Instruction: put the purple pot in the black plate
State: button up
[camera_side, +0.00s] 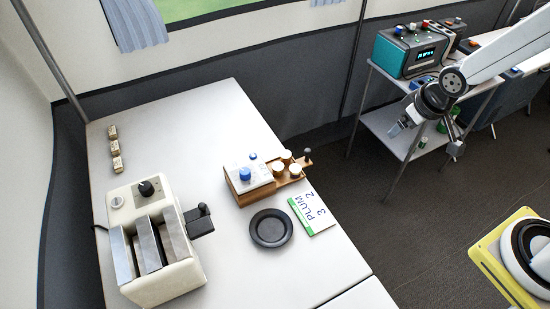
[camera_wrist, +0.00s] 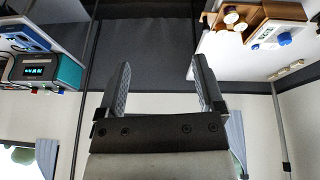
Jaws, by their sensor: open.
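No purple pot can be made out in either view. My gripper (camera_side: 426,140) hangs in the air at the upper right, well away from the table. In the wrist view its two fingers (camera_wrist: 160,62) are spread with nothing between them.
A cream toaster (camera_side: 150,245) stands on the table's left. A card reading PLUM (camera_side: 311,215) lies right of the plate. Small blocks (camera_side: 115,147) line the far left edge. A teal device (camera_side: 410,52) sits on a shelf behind my arm. The table's back is clear.

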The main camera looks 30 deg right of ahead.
jog(key=s+a+r+m+g, duration=0.1)
jog(key=s, duration=0.5)
jog(key=shift+g, duration=0.3)
jog(key=shift+c, duration=1.2)
jog(key=shift+w, duration=0.1)
jog(key=m+g+y, duration=0.1)
jog(key=m+y, duration=0.3)
jog(key=m, duration=1.9)
send_over(296, 169)
jog(key=d, duration=0.2)
jog(key=shift+s+a+f, duration=0.15)
jog(key=shift+f, duration=4.6)
jog(key=shift+s+a+f, duration=0.1)
jog(key=shift+f, duration=4.65)
